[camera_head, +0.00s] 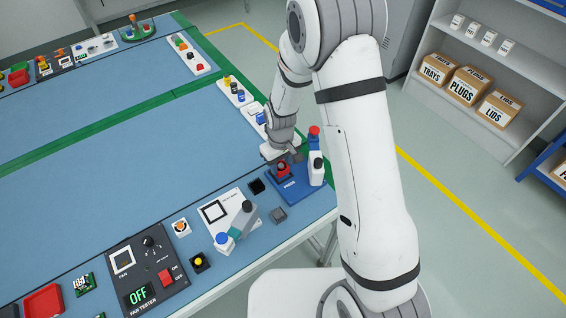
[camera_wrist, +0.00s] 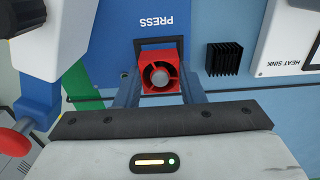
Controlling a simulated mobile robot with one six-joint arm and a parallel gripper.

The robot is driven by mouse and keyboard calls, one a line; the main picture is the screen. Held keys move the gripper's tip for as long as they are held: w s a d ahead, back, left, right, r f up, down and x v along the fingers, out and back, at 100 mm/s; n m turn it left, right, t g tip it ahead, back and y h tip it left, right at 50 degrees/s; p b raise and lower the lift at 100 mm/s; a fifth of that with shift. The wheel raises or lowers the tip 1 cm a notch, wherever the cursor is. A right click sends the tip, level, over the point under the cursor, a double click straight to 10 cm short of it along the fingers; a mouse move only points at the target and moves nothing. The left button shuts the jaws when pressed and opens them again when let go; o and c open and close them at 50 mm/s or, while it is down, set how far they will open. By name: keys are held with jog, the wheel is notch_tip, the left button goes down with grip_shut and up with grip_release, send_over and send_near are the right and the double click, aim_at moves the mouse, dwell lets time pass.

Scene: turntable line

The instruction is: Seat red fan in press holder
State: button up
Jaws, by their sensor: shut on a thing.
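The red fan (camera_wrist: 161,60) sits between the two fingers of my gripper (camera_wrist: 161,92) in the wrist view, which are shut on it from both sides. The fan also shows in the head view (camera_head: 283,170), under my gripper (camera_head: 281,158). It is over the blue press base (camera_head: 291,187). The press has a white and blue upright with a red knob (camera_head: 314,131). In the wrist view the dark edge of the holder (camera_wrist: 143,45) on the press (camera_wrist: 195,18) shows just beyond the fan. The fan covers most of the holder. I cannot tell whether the fan touches it.
A black finned heat sink (camera_wrist: 225,59) lies beside the press base, near a white heat sink panel (camera_wrist: 290,45). A white plate with a grey lever (camera_head: 243,218) and the fan tester (camera_head: 148,268) stand to the left.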

jog(key=shift+f+b, duration=0.7)
jog(key=shift+f, duration=0.05)
dwell(0.5)
jog(key=o, duration=1.1)
jog(key=shift+c, duration=0.2)
jog(key=shift+r+b, duration=0.4)
jog(key=shift+r, duration=3.5)
